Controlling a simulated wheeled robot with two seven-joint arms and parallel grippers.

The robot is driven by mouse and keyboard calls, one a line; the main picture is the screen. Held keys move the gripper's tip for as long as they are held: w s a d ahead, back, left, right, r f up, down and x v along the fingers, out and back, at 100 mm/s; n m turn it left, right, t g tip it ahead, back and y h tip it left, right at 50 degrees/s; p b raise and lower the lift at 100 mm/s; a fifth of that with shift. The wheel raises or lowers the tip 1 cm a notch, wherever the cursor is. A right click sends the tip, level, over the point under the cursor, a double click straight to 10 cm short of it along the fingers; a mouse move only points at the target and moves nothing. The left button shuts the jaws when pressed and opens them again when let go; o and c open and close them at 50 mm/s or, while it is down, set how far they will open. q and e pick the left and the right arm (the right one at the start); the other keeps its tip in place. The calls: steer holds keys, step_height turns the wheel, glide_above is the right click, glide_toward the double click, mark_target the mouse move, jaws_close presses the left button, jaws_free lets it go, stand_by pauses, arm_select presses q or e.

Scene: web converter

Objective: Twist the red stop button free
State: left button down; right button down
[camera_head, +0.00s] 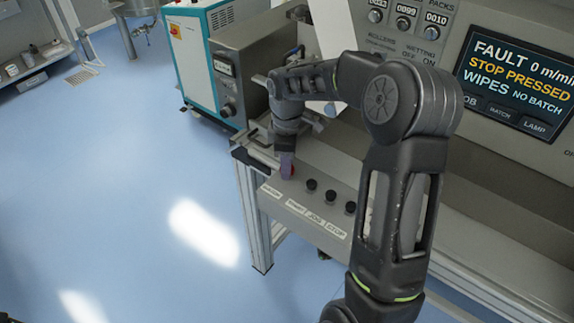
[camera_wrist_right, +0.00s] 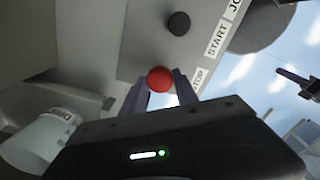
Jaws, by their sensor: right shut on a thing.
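The red stop button (camera_wrist_right: 160,79) is a round red knob on the grey control ledge. In the right wrist view it sits between the two fingers of my right gripper (camera_wrist_right: 160,90), which is shut on it. In the head view the right gripper (camera_head: 286,164) points down at the left end of the button row, and only a sliver of red (camera_head: 292,171) shows beside the fingers. The screen (camera_head: 518,75) reads FAULT, STOP PRESSED. My left gripper is not in the head view.
Several black buttons (camera_head: 330,195) stand in a row right of the red one, with labels (camera_head: 300,208) in front. The grey ledge (camera_head: 335,178) runs along the machine. A teal-edged cabinet (camera_head: 192,60) stands behind. The blue floor (camera_head: 130,180) at left is clear.

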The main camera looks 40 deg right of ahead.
steer(key=shift+m+b, duration=0.55)
steer(key=shift+m, duration=1.65)
steer(key=c, duration=0.9)
jaws_free()
steer(key=shift+c, duration=0.2)
steer(key=shift+r+b, duration=0.45)
steer(key=shift+r, duration=3.5)
